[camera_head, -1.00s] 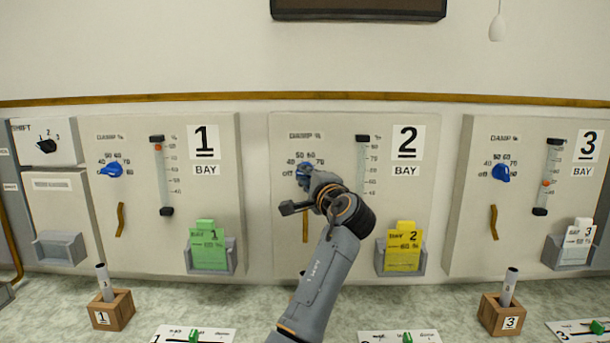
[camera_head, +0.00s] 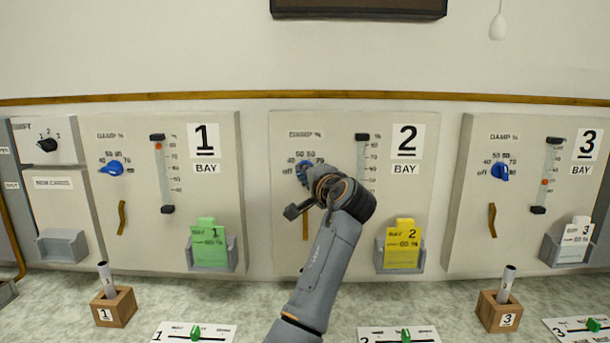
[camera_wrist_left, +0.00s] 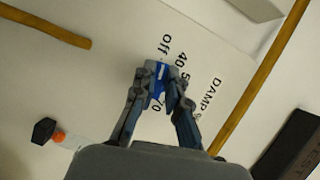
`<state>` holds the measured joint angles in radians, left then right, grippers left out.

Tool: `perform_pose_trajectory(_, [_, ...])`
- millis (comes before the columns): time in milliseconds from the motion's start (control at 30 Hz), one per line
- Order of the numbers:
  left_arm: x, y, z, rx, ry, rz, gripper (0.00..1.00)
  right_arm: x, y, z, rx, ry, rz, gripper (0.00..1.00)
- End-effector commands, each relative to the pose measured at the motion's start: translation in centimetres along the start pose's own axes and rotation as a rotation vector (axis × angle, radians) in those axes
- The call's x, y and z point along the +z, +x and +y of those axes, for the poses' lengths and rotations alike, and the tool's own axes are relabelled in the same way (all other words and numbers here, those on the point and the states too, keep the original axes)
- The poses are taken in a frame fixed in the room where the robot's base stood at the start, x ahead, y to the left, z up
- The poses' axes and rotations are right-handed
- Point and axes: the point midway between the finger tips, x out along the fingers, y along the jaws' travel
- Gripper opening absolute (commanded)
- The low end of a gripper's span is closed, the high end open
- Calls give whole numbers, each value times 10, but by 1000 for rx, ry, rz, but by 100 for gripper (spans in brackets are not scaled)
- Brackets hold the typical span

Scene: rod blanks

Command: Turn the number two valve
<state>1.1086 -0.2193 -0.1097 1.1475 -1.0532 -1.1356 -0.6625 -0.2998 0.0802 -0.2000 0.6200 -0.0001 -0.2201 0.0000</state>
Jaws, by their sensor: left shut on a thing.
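The number two valve is a blue knob (camera_head: 303,172) under a "DAMP %" label on the panel marked 2 BAY (camera_head: 405,142). My left gripper (camera_head: 308,180) is at this knob, and its wrist hides much of the knob in the head view. In the left wrist view the two fingers of my left gripper (camera_wrist_left: 158,84) are closed on the blue knob (camera_wrist_left: 156,82), with the numbers around it partly covered. My right gripper is in neither view.
Bay 1's blue knob (camera_head: 113,168) and bay 3's blue knob (camera_head: 499,172) are on the side panels. A yellow card (camera_head: 403,245) stands in a holder at lower right of panel 2. Wooden blocks with rods (camera_head: 114,308) and slider plates (camera_head: 195,334) sit on the counter.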

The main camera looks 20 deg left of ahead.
Motion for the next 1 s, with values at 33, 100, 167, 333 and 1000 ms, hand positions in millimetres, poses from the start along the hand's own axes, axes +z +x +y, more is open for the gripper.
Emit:
perform_pose_trajectory(33, [0, 0, 2, 4, -2, 0, 0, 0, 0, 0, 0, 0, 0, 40])
perform_pose_trajectory(100, [0, 0, 2, 4, -2, 0, 0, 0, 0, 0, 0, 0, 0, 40])
perform_pose_trajectory(167, [0, 0, 2, 4, -2, 0, 19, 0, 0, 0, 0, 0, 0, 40])
perform_pose_trajectory(333, [0, 0, 1, 2, -1, 0, 36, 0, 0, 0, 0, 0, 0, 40])
perform_pose_trajectory(1000, [-1, -63, 1, 2, -2, 2, 36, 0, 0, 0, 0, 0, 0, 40])
